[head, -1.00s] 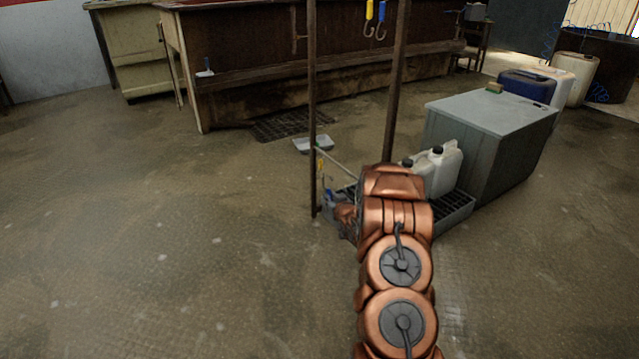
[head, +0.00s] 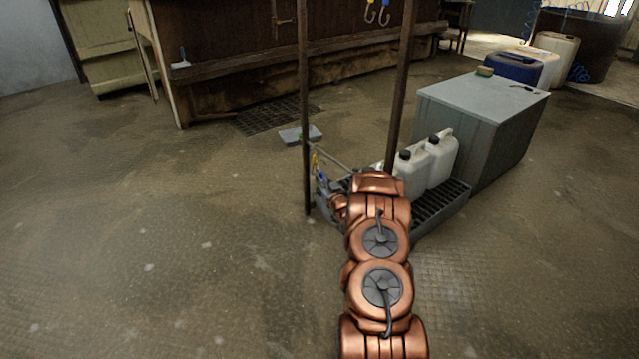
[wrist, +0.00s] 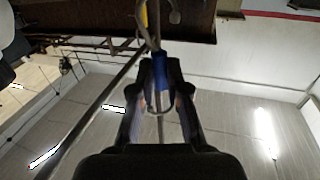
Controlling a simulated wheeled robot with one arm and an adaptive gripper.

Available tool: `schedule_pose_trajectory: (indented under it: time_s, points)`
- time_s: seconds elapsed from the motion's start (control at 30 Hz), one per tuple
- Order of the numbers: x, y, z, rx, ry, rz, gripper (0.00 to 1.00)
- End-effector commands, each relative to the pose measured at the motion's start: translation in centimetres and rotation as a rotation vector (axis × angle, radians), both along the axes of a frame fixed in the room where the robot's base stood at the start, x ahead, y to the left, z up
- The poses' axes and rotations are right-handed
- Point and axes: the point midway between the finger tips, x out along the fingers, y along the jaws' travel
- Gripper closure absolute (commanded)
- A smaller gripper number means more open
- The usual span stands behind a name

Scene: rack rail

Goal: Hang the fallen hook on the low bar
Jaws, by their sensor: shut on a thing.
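My gripper (wrist: 161,78) is shut on a blue-handled hook (wrist: 160,70) in the wrist view. The hook's thin metal part shows between the fingers. In the head view the blue piece (head: 322,181) is small beside the left post, and my arm partly hides the gripper. The low bar (head: 332,159) runs between the two posts; in the wrist view it is the long rod (wrist: 100,103) slanting to lower left. A yellow hook (head: 314,160) is at the bar's left end, close to the blue one. I cannot tell whether the blue hook touches the bar.
Dark left (head: 305,100) and right (head: 402,80) posts flank the bar. White jugs (head: 412,170) stand on a black grate beside a grey cabinet (head: 485,115). A grey tray (head: 300,134) lies behind. Yellow and blue hooks hang higher up. The floor at left is clear.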

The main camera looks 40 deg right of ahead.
Motion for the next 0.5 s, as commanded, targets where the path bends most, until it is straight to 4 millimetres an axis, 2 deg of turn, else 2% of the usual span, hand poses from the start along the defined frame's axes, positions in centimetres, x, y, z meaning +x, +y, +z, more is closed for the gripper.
schedule_pose_trajectory:
  time_s: [0.5]
  points:
    - [-0.1,-3.5,0.1,-0.002,-0.003,-0.002,1.0]
